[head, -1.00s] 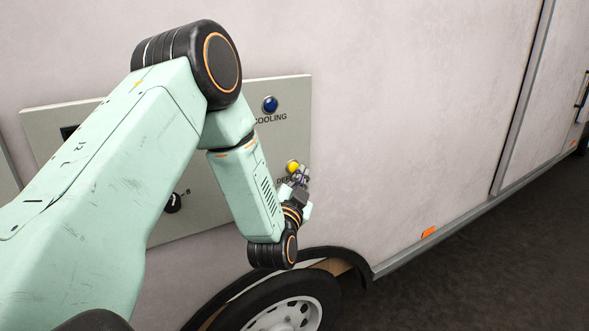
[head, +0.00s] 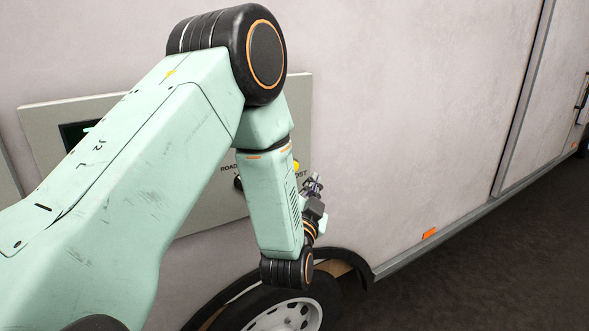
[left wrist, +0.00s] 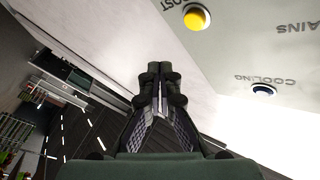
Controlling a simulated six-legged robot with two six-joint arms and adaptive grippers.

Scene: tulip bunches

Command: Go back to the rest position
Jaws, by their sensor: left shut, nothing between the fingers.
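My left gripper (head: 314,184) is shut and empty, in front of the van's side near the right edge of the control panel (head: 205,215). Its closed fingers also show in the left wrist view (left wrist: 159,88), apart from the panel. A yellow button (head: 296,166) shows just beyond the wrist; it is clear in the left wrist view (left wrist: 196,17). A black knob (head: 238,183) is partly covered by my forearm. My right gripper is not in view.
The van's pale side wall (head: 420,110) fills the background. A wheel (head: 285,315) in its arch lies below my left wrist. Dark ground (head: 480,270) is open at the lower right. The left wrist view shows shelving (left wrist: 15,135) in the distance.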

